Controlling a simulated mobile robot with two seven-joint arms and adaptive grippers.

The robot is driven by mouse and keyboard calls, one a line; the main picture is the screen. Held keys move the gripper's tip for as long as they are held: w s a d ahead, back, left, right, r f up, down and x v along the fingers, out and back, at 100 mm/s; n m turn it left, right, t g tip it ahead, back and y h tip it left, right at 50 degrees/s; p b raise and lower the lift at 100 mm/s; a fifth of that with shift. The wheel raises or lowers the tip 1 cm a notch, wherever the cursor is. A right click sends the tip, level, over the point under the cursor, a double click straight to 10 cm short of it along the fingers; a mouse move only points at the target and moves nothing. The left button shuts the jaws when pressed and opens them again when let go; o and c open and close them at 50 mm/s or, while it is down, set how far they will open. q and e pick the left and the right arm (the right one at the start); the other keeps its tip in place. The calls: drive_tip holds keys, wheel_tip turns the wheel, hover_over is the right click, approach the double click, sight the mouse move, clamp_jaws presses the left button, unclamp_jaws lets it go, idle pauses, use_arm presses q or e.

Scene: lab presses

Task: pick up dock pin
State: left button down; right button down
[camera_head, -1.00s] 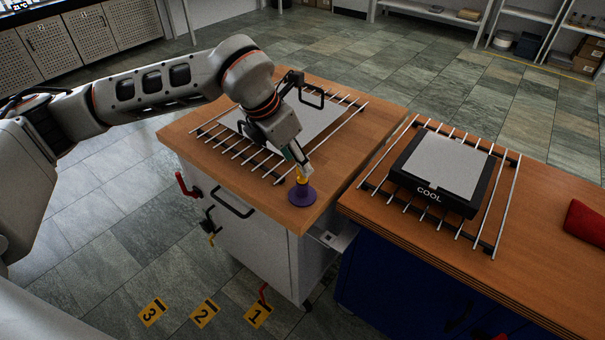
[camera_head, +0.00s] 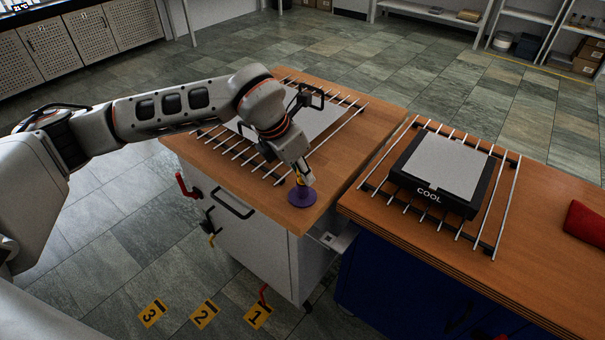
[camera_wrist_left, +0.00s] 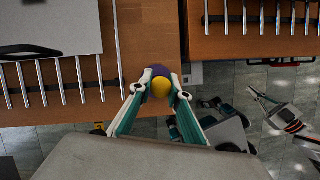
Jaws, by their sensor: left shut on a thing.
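The dock pin (camera_head: 302,195) has a wide purple round base and a yellow top. It stands upright at the front right corner of the left wooden worktop (camera_head: 335,170). My left gripper (camera_head: 302,178) is over it, pointing down, with its fingers shut on the upper part. In the left wrist view the yellow top of the pin (camera_wrist_left: 160,87) sits between the two fingertips (camera_wrist_left: 162,92), with purple around it. The fingers hide most of the yellow in the head view. What looks like my right gripper (camera_wrist_left: 268,103) shows small in the left wrist view; its opening is unclear.
A rack of metal rods (camera_head: 337,126) with a grey plate (camera_head: 318,121) and black handle lies behind the pin. Across a gap stands another worktop with a black COOL press plate (camera_head: 430,194) on rods. A red object (camera_head: 585,222) lies far right.

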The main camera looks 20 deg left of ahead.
use_arm(q)
drive_tip(key=shift+r, duration=0.15)
wheel_tip(320, 180, up, 20)
drive_tip(key=shift+p, duration=0.45)
drive_tip(key=shift+f, duration=0.25)
idle(0.3)
